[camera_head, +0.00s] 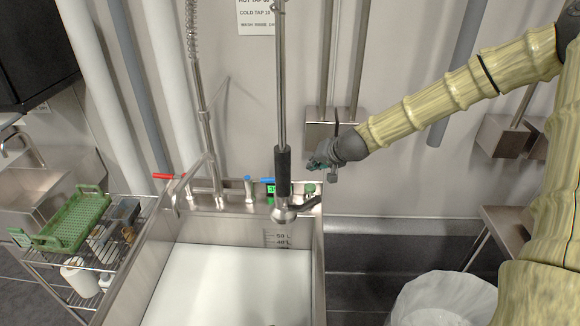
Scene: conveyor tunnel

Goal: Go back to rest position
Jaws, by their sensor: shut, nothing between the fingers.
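My arm reaches in from the right edge, clad in pale yellow ringed segments like bamboo. It slopes down to the left to a dark grey wrist. My gripper (317,161) is at its end, small in the picture, shut and empty. In the picture it appears just right of the hanging spray hose's black grip (282,172) and above the sink's back ledge. It does not visibly touch either, though the exact depth is hard to tell.
A deep steel sink (318,262) with white contents has a red-handled tap (169,176) and a blue-handled tap (248,182). A wire cart with a green rack (72,222) stands left. A lined bin (440,298) stands lower right. Pipes run up the wall.

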